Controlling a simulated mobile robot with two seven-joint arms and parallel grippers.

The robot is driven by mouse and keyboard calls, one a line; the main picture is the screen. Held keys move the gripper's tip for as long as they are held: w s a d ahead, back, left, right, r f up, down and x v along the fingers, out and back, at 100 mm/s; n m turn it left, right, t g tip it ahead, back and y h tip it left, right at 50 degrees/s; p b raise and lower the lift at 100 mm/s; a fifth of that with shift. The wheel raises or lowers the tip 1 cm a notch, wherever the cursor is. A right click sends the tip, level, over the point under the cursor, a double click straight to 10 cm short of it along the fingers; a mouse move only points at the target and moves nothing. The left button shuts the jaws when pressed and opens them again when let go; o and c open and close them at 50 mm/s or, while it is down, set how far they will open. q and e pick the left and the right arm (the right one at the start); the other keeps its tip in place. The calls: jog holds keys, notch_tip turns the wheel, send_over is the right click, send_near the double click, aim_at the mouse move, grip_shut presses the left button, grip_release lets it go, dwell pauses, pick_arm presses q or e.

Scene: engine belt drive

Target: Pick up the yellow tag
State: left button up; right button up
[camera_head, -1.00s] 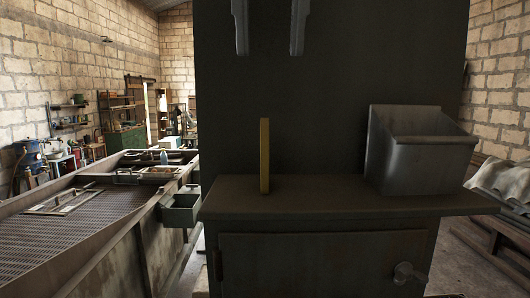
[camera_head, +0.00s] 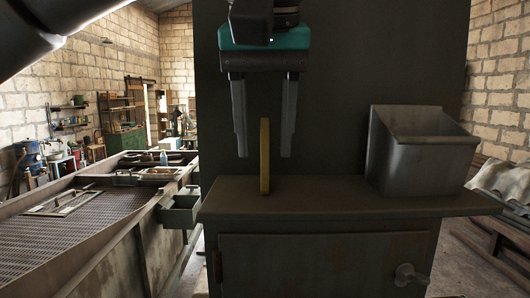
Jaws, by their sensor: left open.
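The yellow tag (camera_head: 265,157) stands upright and narrow on the shelf of a dark metal cabinet. My left gripper (camera_head: 264,154) points straight down, open, with one finger to the left of the tag and the other to the right. The fingertips reach about the middle of the tag's height in the picture, and I see no finger touching it. Whether the fingers are at the same depth as the tag is hard to tell. My right gripper is not in view.
A grey metal bin (camera_head: 420,152) stands on the right of the cabinet shelf (camera_head: 330,202). The cabinet's tall back panel (camera_head: 340,110) rises behind the tag. A long grated metal bench (camera_head: 60,230) lies to the left, with a small open box (camera_head: 180,212) at its side.

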pick_arm(q)
jog(key=shift+x, duration=0.95)
jog(key=shift+c, duration=0.2)
grip_shut()
jog(key=shift+r, duration=0.1)
